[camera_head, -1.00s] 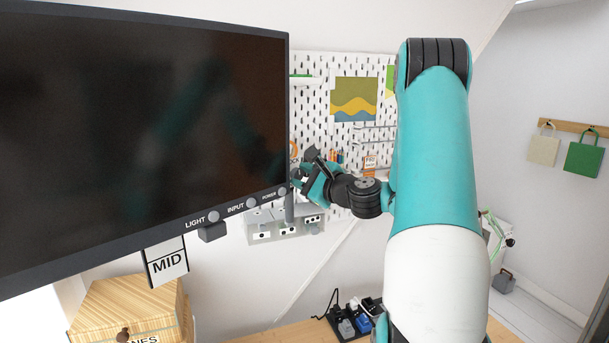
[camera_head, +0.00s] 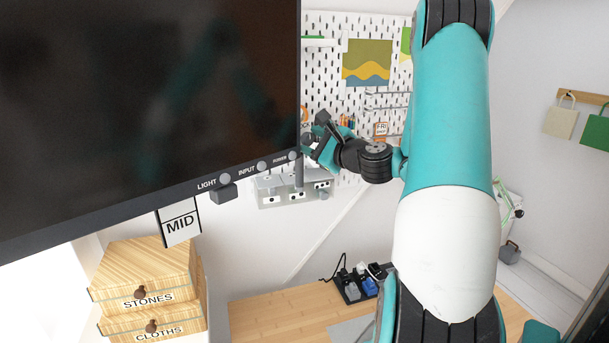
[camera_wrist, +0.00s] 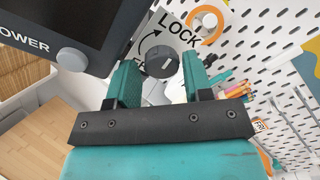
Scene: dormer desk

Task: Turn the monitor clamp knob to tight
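The monitor (camera_head: 150,110) fills the left of the head view, with LIGHT, INPUT and POWER buttons along its lower edge. In the wrist view, the dark round clamp knob (camera_wrist: 162,61) sits on a grey plate (camera_wrist: 183,33) marked LOCK, with a curved arrow; a second word is partly hidden. My gripper (camera_wrist: 161,64) is open, with one teal finger on each side of the knob and a visible gap at both sides.
The monitor's POWER button (camera_wrist: 72,59) is close to the left finger. A pegboard (camera_head: 325,75) with tools stands behind. A grey socket box (camera_head: 290,188) is below my gripper.

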